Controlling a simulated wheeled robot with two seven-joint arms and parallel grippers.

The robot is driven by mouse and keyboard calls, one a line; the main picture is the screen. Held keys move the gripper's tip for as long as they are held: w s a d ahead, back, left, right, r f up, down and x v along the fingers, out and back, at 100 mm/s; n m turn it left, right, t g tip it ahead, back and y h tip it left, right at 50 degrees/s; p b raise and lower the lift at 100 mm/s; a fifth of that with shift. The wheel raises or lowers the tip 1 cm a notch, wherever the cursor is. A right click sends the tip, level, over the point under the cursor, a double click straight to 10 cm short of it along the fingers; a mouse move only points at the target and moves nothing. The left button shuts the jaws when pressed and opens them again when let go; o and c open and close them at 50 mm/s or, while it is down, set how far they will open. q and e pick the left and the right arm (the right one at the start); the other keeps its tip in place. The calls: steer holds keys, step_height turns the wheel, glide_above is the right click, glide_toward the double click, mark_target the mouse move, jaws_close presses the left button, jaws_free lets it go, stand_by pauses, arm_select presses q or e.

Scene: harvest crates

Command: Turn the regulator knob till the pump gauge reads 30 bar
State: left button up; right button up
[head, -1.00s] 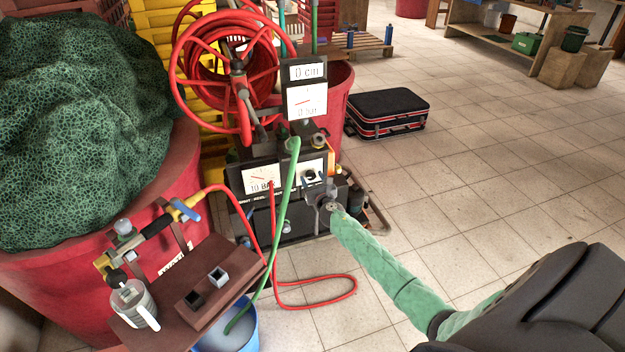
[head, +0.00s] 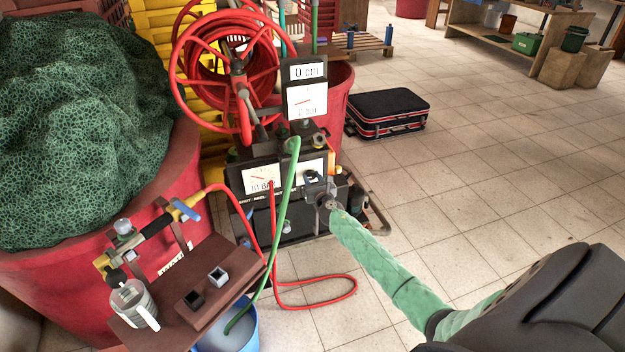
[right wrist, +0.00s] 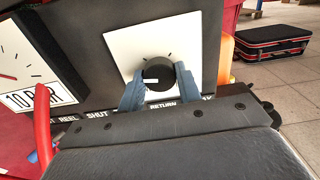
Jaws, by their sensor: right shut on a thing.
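The regulator knob (right wrist: 157,72) is a dark round knob on a white plate with tick marks (right wrist: 137,45). In the right wrist view, the blue-grey fingers of my right gripper (right wrist: 158,90) stand on both sides of it, shut on it. The pump gauge (right wrist: 28,62) is left of the knob plate. Its readout says 10 BAR, and part of its red needle shows at the picture's edge. In the head view, the gauge (head: 262,178) sits low on the dark pump unit. My right gripper (head: 318,188) partly hides the knob there. My left gripper is not in view.
A red hose reel (head: 230,72) and an upper gauge (head: 307,100) rise above the pump. A green hose (head: 286,198) hangs in front. A brown bench (head: 205,290) and blue bucket (head: 245,335) stand at lower left.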

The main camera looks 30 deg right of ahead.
steer(key=m+b, duration=0.2)
steer(key=m, duration=0.8)
steer(key=shift+b, duration=0.4)
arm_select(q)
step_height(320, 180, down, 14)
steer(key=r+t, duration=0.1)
arm_select(e)
steer(key=m, duration=0.2)
steer(key=shift+m, duration=0.4)
steer(key=m, duration=0.3)
steer(key=shift+m, duration=0.3)
steer(key=shift+r+m, duration=0.1)
steer(key=shift+m, duration=0.9)
steer(key=shift+m+p, duration=0.3)
steer(key=shift+m, duration=0.5)
steer(key=m+p, duration=0.1)
steer(key=m, duration=0.3)
steer(key=shift+m, duration=0.4)
steer(key=shift+m+p, duration=0.35)
steer(key=shift+m, duration=0.55)
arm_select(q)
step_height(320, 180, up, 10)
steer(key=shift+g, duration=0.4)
